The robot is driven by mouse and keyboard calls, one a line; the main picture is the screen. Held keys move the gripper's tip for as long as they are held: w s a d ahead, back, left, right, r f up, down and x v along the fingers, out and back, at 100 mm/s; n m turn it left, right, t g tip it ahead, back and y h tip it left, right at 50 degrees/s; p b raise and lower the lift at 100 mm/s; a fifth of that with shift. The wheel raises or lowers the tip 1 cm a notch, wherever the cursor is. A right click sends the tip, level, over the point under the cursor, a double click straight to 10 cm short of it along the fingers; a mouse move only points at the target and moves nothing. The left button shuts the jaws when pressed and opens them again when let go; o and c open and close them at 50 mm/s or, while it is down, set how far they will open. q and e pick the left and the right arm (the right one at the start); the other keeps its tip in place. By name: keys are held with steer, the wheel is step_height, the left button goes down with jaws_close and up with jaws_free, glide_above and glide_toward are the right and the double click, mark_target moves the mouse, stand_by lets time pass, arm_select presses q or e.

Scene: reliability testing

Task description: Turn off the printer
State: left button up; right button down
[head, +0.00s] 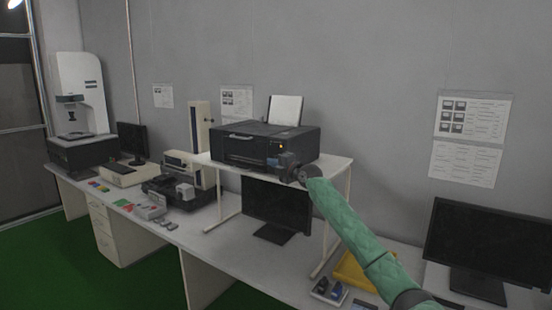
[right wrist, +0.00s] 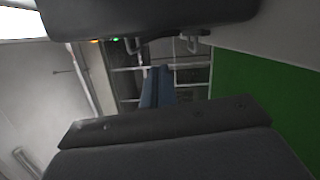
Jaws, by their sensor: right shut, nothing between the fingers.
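The black printer (head: 258,140) stands on a white raised shelf, with a white sheet (head: 286,110) upright at its back. A small orange light (head: 283,148) shows on the right side of its front. My right gripper (head: 279,161) is shut and empty at the lower right of the printer's front, just below that light. Whether it touches the printer cannot be told. In the right wrist view, small orange and green lights (right wrist: 105,40) show at the edge of a dark shape. My left gripper is not in view.
The raised shelf (head: 338,163) stands on a long white desk (head: 205,241). A monitor (head: 277,205) sits under it. Another monitor (head: 490,245) and a yellow tray (head: 352,272) are at the right. Instruments crowd the desk at the left.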

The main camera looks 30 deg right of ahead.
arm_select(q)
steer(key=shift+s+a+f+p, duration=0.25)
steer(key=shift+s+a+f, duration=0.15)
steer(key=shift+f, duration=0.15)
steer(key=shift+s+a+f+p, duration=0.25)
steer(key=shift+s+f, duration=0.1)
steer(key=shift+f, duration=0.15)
arm_select(e)
steer(key=shift+w+d+r, duration=0.1)
steer(key=shift+w+d, duration=0.15)
steer(key=shift+d, duration=0.25)
steer(key=shift+w+d, duration=0.2)
steer(key=shift+d, duration=0.3)
